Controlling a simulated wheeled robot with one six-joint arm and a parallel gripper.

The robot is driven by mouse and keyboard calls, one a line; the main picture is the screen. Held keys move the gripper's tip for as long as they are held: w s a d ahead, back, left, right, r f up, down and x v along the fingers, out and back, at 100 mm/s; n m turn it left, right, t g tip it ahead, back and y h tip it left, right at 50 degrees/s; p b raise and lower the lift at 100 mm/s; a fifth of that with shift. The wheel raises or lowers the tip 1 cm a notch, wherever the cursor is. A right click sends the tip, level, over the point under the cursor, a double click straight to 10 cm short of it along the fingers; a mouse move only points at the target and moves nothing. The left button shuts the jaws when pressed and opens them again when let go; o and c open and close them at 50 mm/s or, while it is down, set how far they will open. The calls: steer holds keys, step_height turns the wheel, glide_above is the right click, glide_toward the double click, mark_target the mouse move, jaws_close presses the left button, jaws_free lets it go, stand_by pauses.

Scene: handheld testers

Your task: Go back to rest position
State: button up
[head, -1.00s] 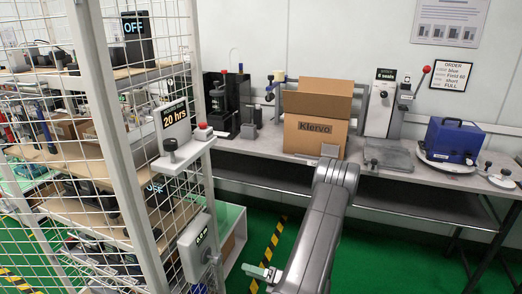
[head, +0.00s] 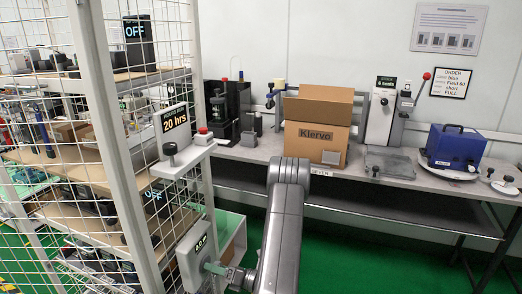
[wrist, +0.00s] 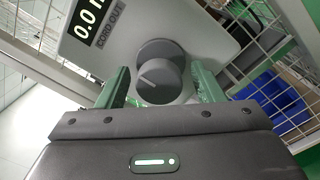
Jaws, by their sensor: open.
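My gripper (head: 212,268) is at the grey control box (head: 192,250) low on the cage post. In the wrist view, its two green fingers (wrist: 161,84) are open, one on each side of the round grey knob (wrist: 160,78). The knob lies between the fingers. A gap shows on both sides, though I cannot tell how deep the fingers reach around it. The box display (wrist: 88,18) in the wrist view reads 0.0, with its right end cut off. In the head view the knob is mostly hidden by my gripper.
The wire cage (head: 105,130) with shelves of testers stands at left, close to my arm. A bench (head: 255,153) along the wall carries a Klervo carton (head: 316,137), a blue case (head: 455,146) and other testers. Green floor (head: 350,262) is open right of my arm.

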steer(key=n+b, duration=0.2)
steer(key=n, duration=0.2)
steer(key=shift+f, duration=0.15)
steer(key=n+b, duration=0.2)
steer(key=n, duration=0.1)
steer(key=shift+n, duration=0.3)
steer(key=n+b, duration=0.4)
steer(key=shift+n, duration=0.4)
steer(key=shift+n+b, duration=0.8)
steer(key=shift+n, duration=0.5)
steer(key=shift+r, duration=0.25)
